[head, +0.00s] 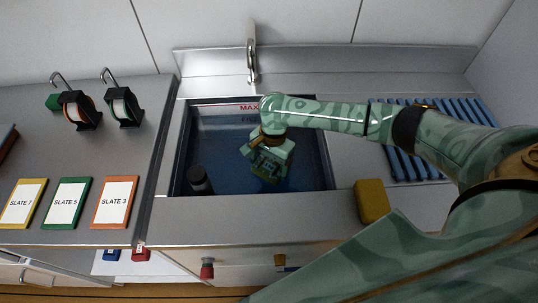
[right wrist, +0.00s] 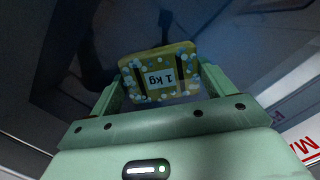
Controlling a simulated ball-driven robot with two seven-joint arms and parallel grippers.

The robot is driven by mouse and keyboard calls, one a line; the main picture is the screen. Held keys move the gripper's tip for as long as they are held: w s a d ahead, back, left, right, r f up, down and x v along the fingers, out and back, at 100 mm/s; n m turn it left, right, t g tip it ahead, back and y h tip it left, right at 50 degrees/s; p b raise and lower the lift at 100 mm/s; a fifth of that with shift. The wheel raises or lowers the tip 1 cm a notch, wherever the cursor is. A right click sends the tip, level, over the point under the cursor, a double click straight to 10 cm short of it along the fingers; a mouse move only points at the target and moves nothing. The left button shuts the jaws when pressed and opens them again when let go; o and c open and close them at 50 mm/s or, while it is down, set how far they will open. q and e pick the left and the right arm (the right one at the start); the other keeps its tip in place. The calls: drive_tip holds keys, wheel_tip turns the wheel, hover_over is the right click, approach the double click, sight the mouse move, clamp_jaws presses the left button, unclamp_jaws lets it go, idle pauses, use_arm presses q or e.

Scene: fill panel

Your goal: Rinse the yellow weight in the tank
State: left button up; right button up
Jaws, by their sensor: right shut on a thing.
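The yellow weight (right wrist: 160,74), a block with a "1 kg" label, is held between the two fingers of my right gripper (right wrist: 158,80) in the right wrist view. Pale bubble-like spots cover its face. In the head view my right gripper (head: 268,170) points down inside the tank (head: 324,150), a blue-walled basin of water with a red "MAX" mark at its back wall. The weight is mostly hidden there by the gripper. My left gripper is not in view.
A dark cylinder (head: 199,180) stands in the tank's front left corner. A tap (head: 252,62) rises behind it. A yellow block (head: 371,202) sits at the front right edge. A blue ribbed rack (head: 400,165) lies right. Coloured slates (head: 66,203) and two tape-like reels (head: 78,109) are left.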

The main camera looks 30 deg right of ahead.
drive_tip(key=shift+f+b, duration=1)
drive_tip(key=shift+f, duration=3)
drive_tip(key=shift+s+d, duration=0.1)
drive_tip(key=shift+d, duration=0.1)
drive_tip(key=shift+s+d+p, duration=0.35)
drive_tip(key=shift+d+p, duration=0.4)
drive_tip(key=shift+d, duration=0.05)
drive_tip(key=shift+a, duration=0.1)
drive_tip(key=shift+w+a, duration=0.45)
drive_tip(key=shift+a, duration=0.35)
drive_tip(key=shift+a, duration=0.15)
drive_tip(key=shift+d+p, duration=0.2)
drive_tip(key=shift+p, duration=0.15)
drive_tip(key=shift+s+d+p, duration=0.45)
drive_tip(key=shift+d+p, duration=0.05)
drive_tip(key=shift+d, duration=0.3)
